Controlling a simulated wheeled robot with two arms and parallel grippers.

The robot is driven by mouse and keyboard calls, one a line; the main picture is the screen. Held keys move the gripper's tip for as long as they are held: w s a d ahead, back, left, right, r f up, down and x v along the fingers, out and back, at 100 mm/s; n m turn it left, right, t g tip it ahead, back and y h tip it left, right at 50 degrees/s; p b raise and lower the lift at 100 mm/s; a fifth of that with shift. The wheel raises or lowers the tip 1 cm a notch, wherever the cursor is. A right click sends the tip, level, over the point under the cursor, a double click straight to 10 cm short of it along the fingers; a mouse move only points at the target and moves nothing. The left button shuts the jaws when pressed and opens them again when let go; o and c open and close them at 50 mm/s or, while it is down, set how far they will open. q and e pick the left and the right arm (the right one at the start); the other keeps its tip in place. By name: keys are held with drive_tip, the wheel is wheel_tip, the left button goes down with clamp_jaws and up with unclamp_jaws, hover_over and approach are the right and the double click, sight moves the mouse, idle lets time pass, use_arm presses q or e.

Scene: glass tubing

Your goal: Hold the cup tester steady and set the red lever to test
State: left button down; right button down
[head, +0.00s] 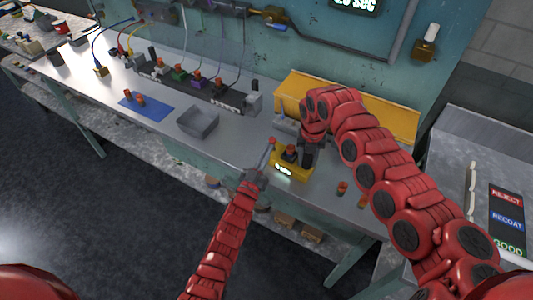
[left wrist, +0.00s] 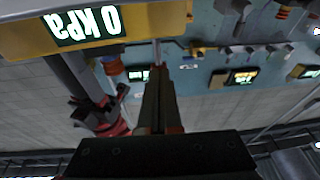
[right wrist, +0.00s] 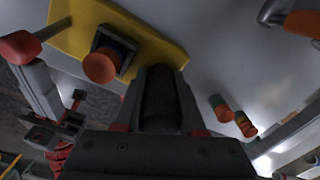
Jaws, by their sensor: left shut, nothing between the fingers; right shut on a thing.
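The yellow cup tester (head: 279,172) sits near the bench's front edge; its display reads 0 kPa in the left wrist view (left wrist: 160,18). An orange-topped cup (right wrist: 100,65) sits in its dark seat. The lever's red knob (head: 271,141) sticks up at the tester's left side; its knob also shows in the right wrist view (right wrist: 20,47). My left gripper (head: 260,174) is shut and empty, close beside the lever; I cannot tell whether it touches. My right gripper (head: 307,155) is shut on a dark upright part of the tester (right wrist: 160,100). The arm hides part of the tester.
A yellow bin (head: 385,118) stands behind my right arm. A grey tray (head: 197,122) and a blue mat (head: 155,108) with orange cups lie to the left. Loose cups (head: 342,187) stand right of the tester. A side table with a REJECT, RECOAT, GOOD board (head: 507,215) is at right.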

use_arm(q)
drive_tip(key=shift+w+d+r+g, duration=0.1)
drive_tip(key=shift+d+r+g, duration=0.2)
drive_tip(key=shift+g, duration=0.2)
drive_tip(key=shift+w+r+m+g+y, duration=0.3)
drive_tip(key=shift+w+g+y, duration=0.2)
drive_tip(key=shift+w, duration=0.1)
drive_tip(key=shift+w+a+f, duration=0.1)
drive_tip(key=shift+a, duration=0.2)
drive_tip(key=s+a+r, duration=0.2)
drive_tip(key=s, duration=0.4)
drive_tip(key=s+a+r, duration=0.2)
drive_tip(key=s+a, duration=0.1)
drive_tip(key=s, duration=0.3)
drive_tip(key=shift+a+r, duration=0.2)
drive_tip(key=shift+r, duration=0.05)
drive_tip(key=shift+s, duration=0.1)
